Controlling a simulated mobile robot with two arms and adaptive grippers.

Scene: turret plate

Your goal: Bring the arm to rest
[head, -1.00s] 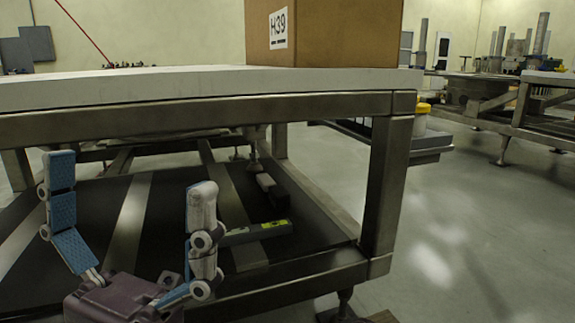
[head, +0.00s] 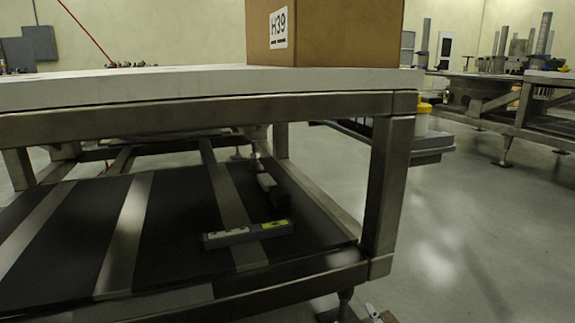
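No gripper shows in the head view now, so I cannot see how either one stands. A metal-framed table (head: 210,127) with a pale top fills the left and middle of the view. On its dark lower shelf (head: 175,225) lies a grey spirit level (head: 248,234) with yellow-green marks. A small dark block (head: 271,189) lies behind it on the shelf, near the right side.
A cardboard box (head: 345,32) marked H39 stands on the tabletop. A side tray (head: 430,143) with a yellow-topped item (head: 424,108) juts out at the table's right. Another metal workbench (head: 480,100) stands at the back right. The floor (head: 450,240) between is clear.

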